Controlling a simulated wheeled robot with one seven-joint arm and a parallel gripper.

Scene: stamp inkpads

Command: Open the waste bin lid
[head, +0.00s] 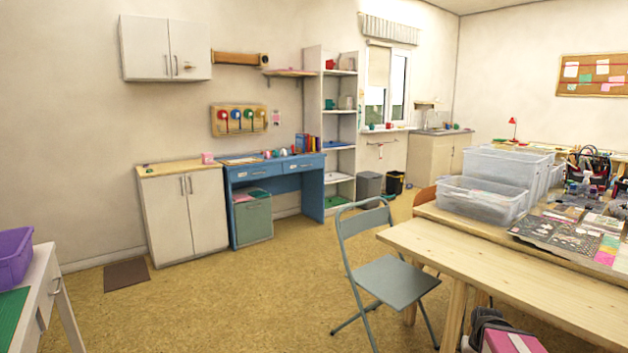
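A grey bin (369,188) stands on the floor at the far wall, right of the tall white shelf. Its top looks covered and flat, but it is too small to make out a lid edge clearly. A black bin (395,183) stands just right of it, with something yellowish at its side. A grey-green box-like bin (253,220) stands under the blue desk, with coloured items at its top. I cannot tell for certain which one is the waste bin.
A grey folding chair (390,280) and a wooden table (490,275) with clear plastic tubs (482,200) stand at the right. A blue desk (270,175) and white cabinet (185,215) line the wall. The middle floor (250,290) is clear.

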